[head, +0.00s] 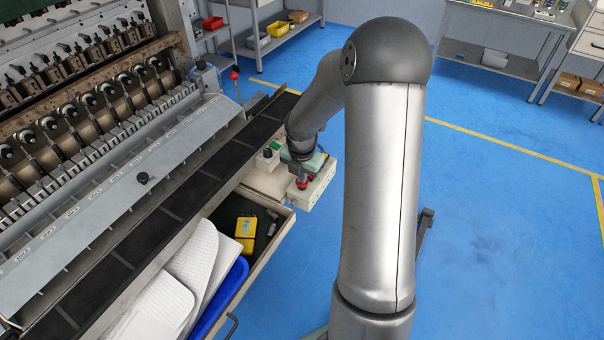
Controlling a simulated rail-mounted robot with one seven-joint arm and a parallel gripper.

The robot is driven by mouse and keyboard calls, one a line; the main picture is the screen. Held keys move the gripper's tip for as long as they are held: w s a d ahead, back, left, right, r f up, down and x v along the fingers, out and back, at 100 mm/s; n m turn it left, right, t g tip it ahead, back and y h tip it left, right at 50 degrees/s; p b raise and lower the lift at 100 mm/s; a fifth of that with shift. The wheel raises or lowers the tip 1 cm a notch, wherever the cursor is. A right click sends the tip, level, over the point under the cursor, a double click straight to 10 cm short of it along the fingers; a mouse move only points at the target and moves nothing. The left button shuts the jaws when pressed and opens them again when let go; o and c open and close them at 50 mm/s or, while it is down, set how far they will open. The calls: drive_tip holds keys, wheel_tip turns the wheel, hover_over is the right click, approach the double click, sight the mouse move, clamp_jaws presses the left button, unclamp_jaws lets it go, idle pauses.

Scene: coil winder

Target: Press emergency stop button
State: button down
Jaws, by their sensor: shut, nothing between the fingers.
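A red emergency stop button (303,184) sits on top of a pale control box (322,186) beside the coil winder, left of my arm. My gripper (304,175) is at the end of my arm, pointing down directly over the button. Its fingers are shut and empty. The fingertips look at or very close to the button top; I cannot tell whether they touch or whether the button is pushed in. My gripper hides part of the button and the box.
The coil winder (150,165) fills the left. Below the box, an open drawer (270,250) holds a yellow device (246,228), white sheets and a blue bin (222,295). A red-knobbed lever (234,76) stands behind. Blue floor lies clear to the right.

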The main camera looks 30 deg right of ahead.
drive_tip(key=shift+f, duration=0.7)
drive_tip(key=shift+s+f, duration=0.25)
drive_tip(key=shift+f, duration=0.05)
drive_tip(key=shift+a+r, duration=0.1)
wheel_tip(320, 180, up, 6)
drive_tip(key=p, duration=0.5)
drive_tip(key=shift+s+r, duration=0.1)
wheel_tip(320, 180, up, 9)
drive_tip(key=s+b, duration=0.1)
drive_tip(key=shift+a, duration=0.45)
